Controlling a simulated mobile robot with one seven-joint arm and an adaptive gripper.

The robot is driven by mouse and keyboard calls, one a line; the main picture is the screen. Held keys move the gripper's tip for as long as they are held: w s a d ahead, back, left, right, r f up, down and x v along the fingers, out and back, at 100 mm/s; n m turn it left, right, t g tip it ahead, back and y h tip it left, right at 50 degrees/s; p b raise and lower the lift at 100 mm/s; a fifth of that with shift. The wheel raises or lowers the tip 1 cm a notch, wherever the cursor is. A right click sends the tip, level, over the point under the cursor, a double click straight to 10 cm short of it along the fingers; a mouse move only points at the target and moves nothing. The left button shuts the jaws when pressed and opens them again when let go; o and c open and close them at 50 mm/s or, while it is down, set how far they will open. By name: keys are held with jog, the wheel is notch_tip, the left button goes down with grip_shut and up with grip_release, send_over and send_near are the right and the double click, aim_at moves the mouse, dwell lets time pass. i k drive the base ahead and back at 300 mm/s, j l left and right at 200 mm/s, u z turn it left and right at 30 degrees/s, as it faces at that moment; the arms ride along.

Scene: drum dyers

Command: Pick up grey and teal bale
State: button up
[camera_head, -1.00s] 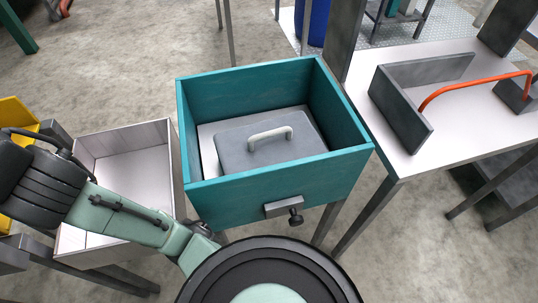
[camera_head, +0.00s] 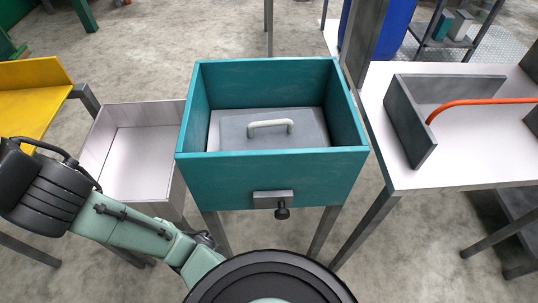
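I cannot pick out the grey and teal bale with certainty. Two small blocks, a teal one (camera_head: 442,24) and a grey one with some teal (camera_head: 461,25), stand on a dark cart at the back right. They are too small to tell more. My arm reaches in from the left edge toward the bottom centre. Its end is hidden behind the dark round part of my body, and my gripper is not in view.
A teal open box (camera_head: 270,180) on legs stands close ahead, with a grey handled lid (camera_head: 240,130) inside. A pale tray (camera_head: 140,180) is left of it. A white table (camera_head: 480,150) with an orange-handled grey carrier (camera_head: 412,130) is right. A blue barrel (camera_head: 400,25) stands behind.

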aim_at(298, 129)
jog(key=k+l+u, duration=0.2)
jog(key=l, duration=0.15)
jog(key=l+u, duration=0.15)
jog(key=l, duration=0.25)
jog(key=k+l+u, duration=0.2)
jog(key=l+u, duration=0.15)
jog(key=l, duration=0.3)
jog(key=k, duration=0.05)
